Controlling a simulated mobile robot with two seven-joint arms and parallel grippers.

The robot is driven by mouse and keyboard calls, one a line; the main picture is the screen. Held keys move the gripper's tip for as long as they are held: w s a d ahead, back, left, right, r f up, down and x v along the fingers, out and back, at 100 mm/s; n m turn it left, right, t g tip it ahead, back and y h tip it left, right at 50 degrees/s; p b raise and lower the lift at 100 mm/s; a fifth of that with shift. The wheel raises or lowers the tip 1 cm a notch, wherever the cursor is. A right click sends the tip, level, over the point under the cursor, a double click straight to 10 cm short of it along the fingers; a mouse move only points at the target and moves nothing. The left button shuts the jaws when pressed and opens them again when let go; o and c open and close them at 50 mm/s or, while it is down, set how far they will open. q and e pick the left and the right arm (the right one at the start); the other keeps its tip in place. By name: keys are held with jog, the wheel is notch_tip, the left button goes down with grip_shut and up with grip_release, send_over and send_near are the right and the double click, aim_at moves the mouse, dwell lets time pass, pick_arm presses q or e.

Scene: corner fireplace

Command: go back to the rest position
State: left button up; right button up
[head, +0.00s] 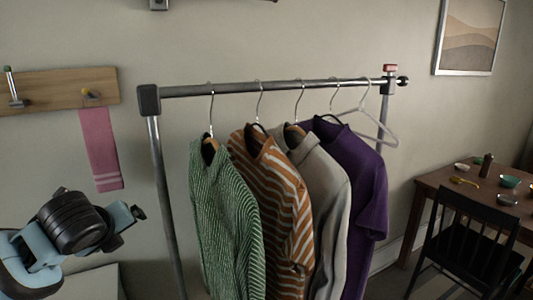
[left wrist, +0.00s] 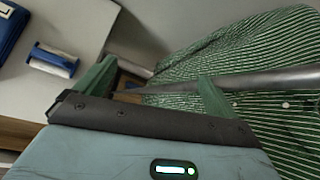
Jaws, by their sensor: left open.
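My left arm comes in at the lower left of the head view, with the left gripper (head: 137,212) left of the garment rack. In the left wrist view the left gripper (left wrist: 157,72) has its two green fingers apart with nothing held between them. A grey metal rack post (left wrist: 250,80) runs across behind the right finger, and a green striped sweater (left wrist: 250,45) hangs beyond it. My right gripper is in neither view.
The rack (head: 270,87) carries the green sweater (head: 225,220), an orange striped one (head: 275,195), a grey one (head: 322,180), a purple one (head: 360,175) and an empty hanger (head: 378,130). A pink towel (head: 101,150) hangs at left. A table (head: 430,190) and black chair (head: 470,250) stand right.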

pick_arm(q)
jog(key=s+d+f+n+g+h, duration=0.2)
jog(key=s+d+f+n, duration=0.4)
jog(key=f, duration=0.4)
jog(key=s+d+f+n+g+h, duration=0.1)
jog(key=s+d+f+n, duration=0.5)
jog(key=f, duration=0.5)
jog(key=s+a+f+n+g, duration=0.1)
jog(key=s+f+n, duration=0.25)
jog(key=s, duration=0.45)
jog(key=s+f+n+g, duration=0.25)
jog(key=s+n, duration=0.25)
jog(key=s, duration=0.3)
jog(key=s+a+f+n+g, duration=0.1)
jog(key=s+f+n, duration=0.3)
jog(key=s, duration=0.5)
jog(key=w+d+f+t+h, duration=0.1)
jog(key=w+d+f+t, duration=0.1)
jog(key=w+f+t, duration=0.4)
jog(key=shift+w+d+f+t+h, duration=0.2)
jog(key=shift+d+f+t+h, duration=0.4)
jog(key=shift+f, duration=1.55)
jog(key=shift+a, duration=0.3)
